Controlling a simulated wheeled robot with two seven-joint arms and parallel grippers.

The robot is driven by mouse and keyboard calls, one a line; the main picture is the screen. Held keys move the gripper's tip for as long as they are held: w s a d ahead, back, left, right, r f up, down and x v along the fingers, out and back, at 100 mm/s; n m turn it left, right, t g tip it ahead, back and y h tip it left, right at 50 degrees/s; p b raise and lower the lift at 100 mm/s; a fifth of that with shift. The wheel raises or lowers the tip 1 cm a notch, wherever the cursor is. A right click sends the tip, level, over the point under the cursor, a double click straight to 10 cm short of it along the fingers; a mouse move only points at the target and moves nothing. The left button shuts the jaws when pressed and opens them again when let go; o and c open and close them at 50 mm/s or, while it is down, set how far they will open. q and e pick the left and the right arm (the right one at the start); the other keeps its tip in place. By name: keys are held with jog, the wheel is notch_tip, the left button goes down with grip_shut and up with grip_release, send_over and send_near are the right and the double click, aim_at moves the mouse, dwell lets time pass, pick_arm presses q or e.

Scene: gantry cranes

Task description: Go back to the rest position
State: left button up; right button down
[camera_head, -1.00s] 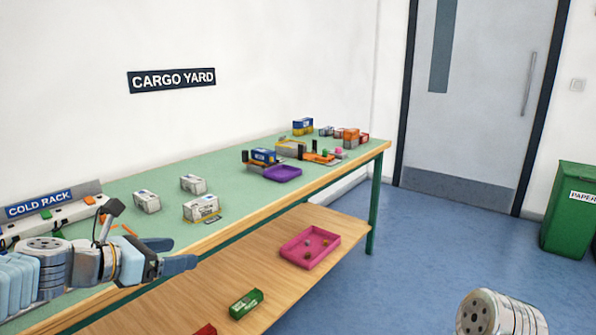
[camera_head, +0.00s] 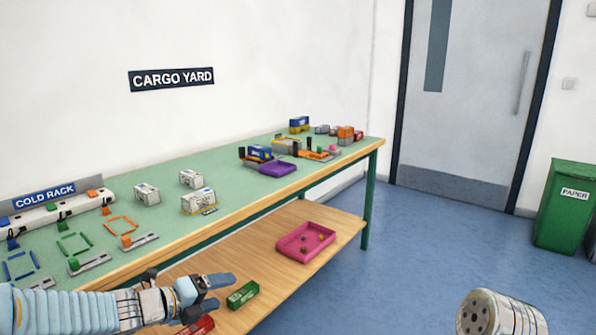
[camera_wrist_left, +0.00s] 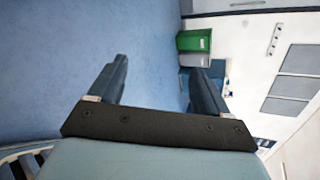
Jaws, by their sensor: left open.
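My left gripper (camera_head: 221,292) is in the lower left of the head view, in front of the table's lower shelf. It is open and empty. My right arm (camera_head: 500,314) shows only as a pale link at the bottom right of the head view. The right gripper is not in view.
The green-topped table (camera_head: 240,170) runs along the wall with white boxes (camera_head: 198,201) and a purple tray (camera_head: 277,169). On its shelf are a pink tray (camera_head: 305,255), a green box (camera_head: 242,294) and a red box (camera_head: 197,326). A green bin (camera_head: 567,215) stands right. Floor between is clear.

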pick_arm(q)
jog(key=s+d+f+n+g+y, duration=0.1)
jog(key=s+d+f+n, duration=0.1)
jog(key=f+n, duration=0.5)
jog(key=s+d+f+n+g+y, duration=0.1)
jog(key=s+f+n, duration=0.1)
jog(key=f+n, duration=0.5)
jog(key=s+d+f+n+g+y, duration=0.1)
jog(key=s+d+f+n, duration=0.2)
jog(key=f, duration=0.7)
jog(key=s+d+f+n+g+y, duration=0.1)
jog(key=s+f+n+g, duration=0.5)
jog(key=s+f+n, duration=0.6)
jog(key=s+n, duration=0.1)
jog(key=s, duration=0.2)
jog(key=shift+s+f+n, duration=0.25)
jog(key=shift+s+n, duration=0.1)
jog(key=shift+n, duration=0.05)
